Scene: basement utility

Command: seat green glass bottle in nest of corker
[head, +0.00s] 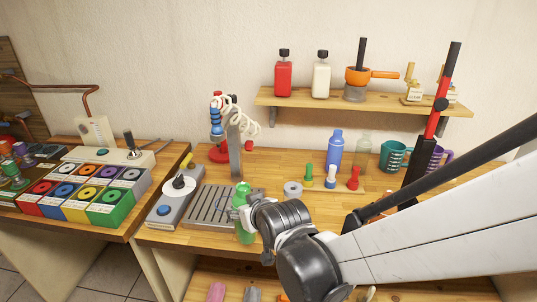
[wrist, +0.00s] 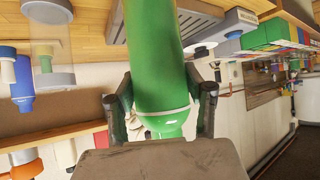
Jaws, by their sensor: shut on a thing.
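The green glass bottle (head: 243,232) is in my gripper (head: 240,212), near the front right of the slotted grey tray. In the wrist view the bottle (wrist: 155,55) runs down between the two fingers (wrist: 163,108), which are closed on it. It looks about upright in the head view; I cannot tell whether its base touches anything. A tall red-and-black stand (head: 436,115) at the right looks like the corker. Its lower part and any nest are hidden behind my arm.
The slotted tray (head: 205,207) and a grey dial box (head: 175,200) lie left. A red-based stand with a coiled hose (head: 217,153) is behind.

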